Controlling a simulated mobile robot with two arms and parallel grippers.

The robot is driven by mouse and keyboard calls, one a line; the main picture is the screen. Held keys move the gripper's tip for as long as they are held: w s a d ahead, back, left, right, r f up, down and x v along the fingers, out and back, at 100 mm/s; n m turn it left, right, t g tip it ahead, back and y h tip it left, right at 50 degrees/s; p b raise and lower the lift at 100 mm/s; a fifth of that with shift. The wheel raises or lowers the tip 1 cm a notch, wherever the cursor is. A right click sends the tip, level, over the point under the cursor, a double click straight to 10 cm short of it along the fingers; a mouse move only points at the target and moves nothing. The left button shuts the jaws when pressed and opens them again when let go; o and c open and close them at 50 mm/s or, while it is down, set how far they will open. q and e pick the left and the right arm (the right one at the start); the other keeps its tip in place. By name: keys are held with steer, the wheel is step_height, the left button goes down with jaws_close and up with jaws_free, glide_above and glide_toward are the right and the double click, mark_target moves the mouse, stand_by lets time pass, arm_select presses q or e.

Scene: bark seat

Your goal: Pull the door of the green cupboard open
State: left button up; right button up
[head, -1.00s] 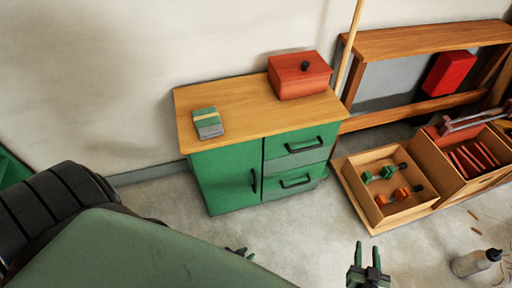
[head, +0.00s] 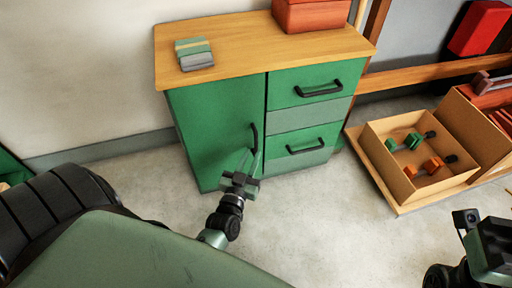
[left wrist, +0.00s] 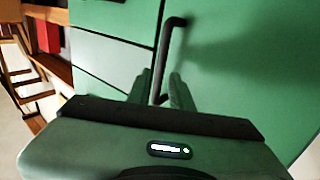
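The green cupboard (head: 215,110) stands against the wall with a wooden top. Its door, on the left, looks closed and has a dark upright bar handle (head: 254,135) near its right edge. My left gripper (head: 247,160) is at the lower part of this handle. In the left wrist view the fingers of my left gripper (left wrist: 160,90) are apart, one on each side of the handle (left wrist: 168,50); I cannot tell whether they touch it. My right gripper (head: 492,245) is at the lower right, away from the cupboard, its fingers unclear.
Two drawers with handles (head: 318,90) are right of the door. A red box (head: 308,14) and a small stack of blocks (head: 193,53) lie on top. A wooden tray (head: 408,190) with dumbbell-like pieces stands on the floor to the right. The floor before the cupboard is clear.

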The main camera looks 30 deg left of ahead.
mark_target(255, 147)
arm_select(q)
steer(key=b+x, duration=0.1)
steer(key=x, duration=0.4)
steer(key=shift+w+f+b, duration=0.1)
steer(key=shift+b, duration=0.2)
jaws_close()
stand_by(1.1)
